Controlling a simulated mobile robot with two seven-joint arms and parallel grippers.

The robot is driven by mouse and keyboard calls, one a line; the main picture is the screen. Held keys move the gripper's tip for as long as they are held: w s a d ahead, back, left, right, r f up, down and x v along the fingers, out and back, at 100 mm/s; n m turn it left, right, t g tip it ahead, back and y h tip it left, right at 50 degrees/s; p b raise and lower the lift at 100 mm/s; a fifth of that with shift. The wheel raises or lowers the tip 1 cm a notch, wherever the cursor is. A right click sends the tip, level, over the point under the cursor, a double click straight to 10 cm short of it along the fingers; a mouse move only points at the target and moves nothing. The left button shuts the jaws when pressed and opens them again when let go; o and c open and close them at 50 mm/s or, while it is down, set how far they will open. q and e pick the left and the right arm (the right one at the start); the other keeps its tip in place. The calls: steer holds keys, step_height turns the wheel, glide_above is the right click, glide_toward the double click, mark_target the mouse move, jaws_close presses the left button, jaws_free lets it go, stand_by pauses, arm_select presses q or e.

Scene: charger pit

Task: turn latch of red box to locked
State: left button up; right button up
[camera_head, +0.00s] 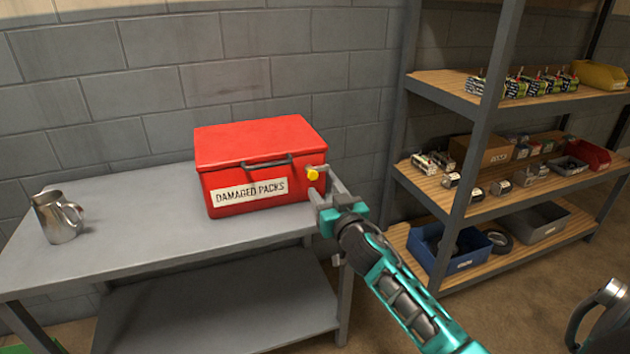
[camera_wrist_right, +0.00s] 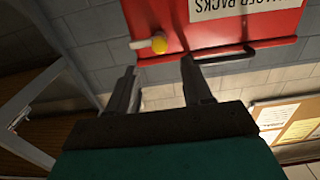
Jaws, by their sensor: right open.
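The red box (camera_head: 255,168) labelled "DAMAGED PACKS" stands on the grey table with its lid down and a dark handle on its front. Its latch (camera_head: 313,174), with a yellow knob, is at the right end of the front. In the right wrist view the box (camera_wrist_right: 225,35) is at the top, and the latch (camera_wrist_right: 157,44) shows as a pale bar with a yellow end. My right gripper (camera_head: 322,182) is open and empty beside the latch in the head view. In the wrist view its fingertips (camera_wrist_right: 160,72) point toward the latch, with a gap visible.
A metal jug (camera_head: 60,215) stands on the left of the grey table (camera_head: 130,232). A shelf rack (camera_head: 470,140) with batteries, bins and parts stands to the right. The table front is clear between jug and box.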

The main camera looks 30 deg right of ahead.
mark_target(314, 176)
steer(key=b+x, duration=0.1)
steer(key=x, duration=0.7)
steer(key=shift+b, duration=0.3)
jaws_close()
